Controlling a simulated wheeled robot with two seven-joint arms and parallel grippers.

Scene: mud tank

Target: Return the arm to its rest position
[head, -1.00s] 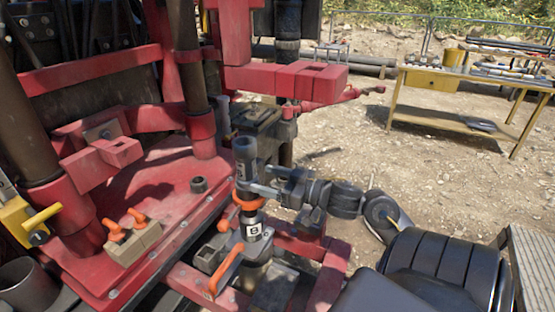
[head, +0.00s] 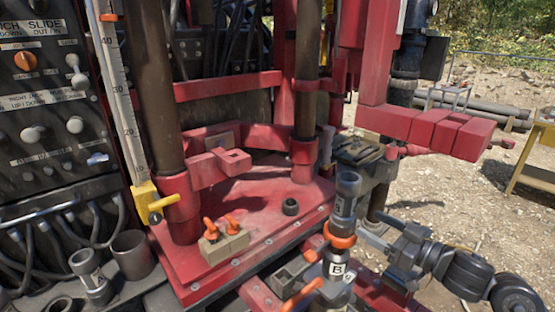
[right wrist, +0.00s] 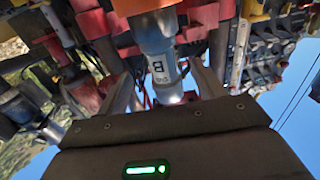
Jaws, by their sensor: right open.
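My right gripper (head: 370,234) is in the lower right of the head view, its arm coming in from the right. It is open, with its fingers beside an upright grey cylinder (head: 344,198) that has an orange collar (head: 339,235). A part labelled "B" (head: 337,270) stands directly below the collar. In the right wrist view the open fingers of the gripper (right wrist: 162,82) lie to either side of the labelled grey cylinder (right wrist: 158,66). Whether a finger touches it is not clear. My left gripper is not in view.
A red rig deck (head: 275,205) with a tan block with orange handles (head: 225,243) stands left of the cylinder. A red beam (head: 425,128) juts out above my right arm. A control panel (head: 45,110) is at far left. Open gravel (head: 460,205) lies to the right.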

